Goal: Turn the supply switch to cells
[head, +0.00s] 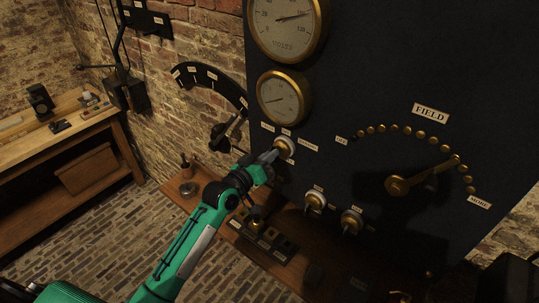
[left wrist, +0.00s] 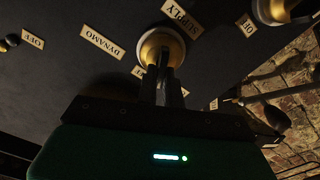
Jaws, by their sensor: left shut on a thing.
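The supply switch (head: 285,146) is a brass knob on a white round base, low on the left side of the dark panel. In the left wrist view the same switch (left wrist: 163,45) sits beside an upside-down SUPPLY label (left wrist: 181,16) and a DYNAMO label (left wrist: 101,42). My left gripper (head: 273,155) reaches it from below left. Its fingers (left wrist: 162,88) are shut on the switch handle, which they mostly hide. I cannot read a CELLS label or tell which position the handle points to. My right gripper is not in view.
Two similar knobs (head: 315,199) (head: 351,221) sit lower right on the panel. A FIELD dial with a brass arm (head: 425,174) is further right. Brass gauges (head: 284,97) are above. A wall lever (head: 229,131) is left of the switch. A wooden bench (head: 65,140) stands far left.

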